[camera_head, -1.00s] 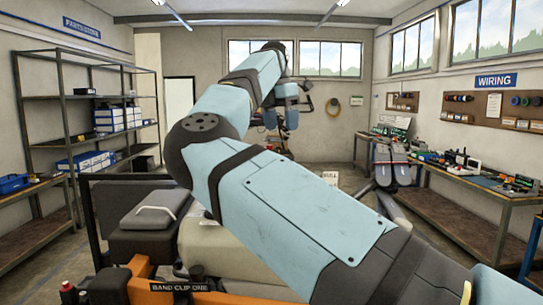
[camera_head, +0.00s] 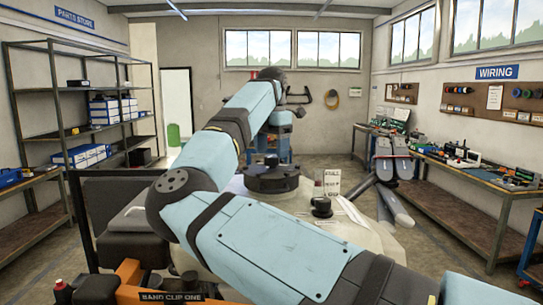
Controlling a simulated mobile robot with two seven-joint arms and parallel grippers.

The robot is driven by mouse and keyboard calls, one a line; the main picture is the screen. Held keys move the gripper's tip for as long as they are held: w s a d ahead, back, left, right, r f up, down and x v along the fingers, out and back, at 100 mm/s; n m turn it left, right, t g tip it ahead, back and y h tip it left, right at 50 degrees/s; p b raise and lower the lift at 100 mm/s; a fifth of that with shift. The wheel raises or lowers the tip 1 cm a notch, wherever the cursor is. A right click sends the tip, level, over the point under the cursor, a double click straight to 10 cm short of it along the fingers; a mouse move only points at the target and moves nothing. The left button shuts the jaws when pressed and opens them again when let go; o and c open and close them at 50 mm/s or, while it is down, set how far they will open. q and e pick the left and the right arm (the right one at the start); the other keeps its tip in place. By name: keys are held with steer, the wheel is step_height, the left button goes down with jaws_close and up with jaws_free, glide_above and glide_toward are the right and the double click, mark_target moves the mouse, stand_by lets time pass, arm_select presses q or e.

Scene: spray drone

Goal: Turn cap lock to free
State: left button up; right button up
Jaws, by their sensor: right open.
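A dark round cap (camera_head: 271,181) with a wide flange sits on top of the drone's pale tank (camera_head: 345,240). My right arm comes in from the lower right and reaches over the tank. My right gripper (camera_head: 271,160) is at the far end, pointing down just above the middle of the cap. It is open, but its fingers are small and dark against the cap, so I cannot tell whether they touch it. The cap's lock marks are too small to read. My left gripper is out of view.
A small black knob (camera_head: 321,206) stands on the tank near my forearm, with a white label card (camera_head: 332,183) behind it. Folded grey drone arms (camera_head: 393,165) rise at the right. A workbench (camera_head: 465,172) lines the right wall.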

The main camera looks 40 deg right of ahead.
steer(key=shift+f, duration=1.25)
steer(key=c, duration=0.9)
steer(key=shift+c, duration=0.2)
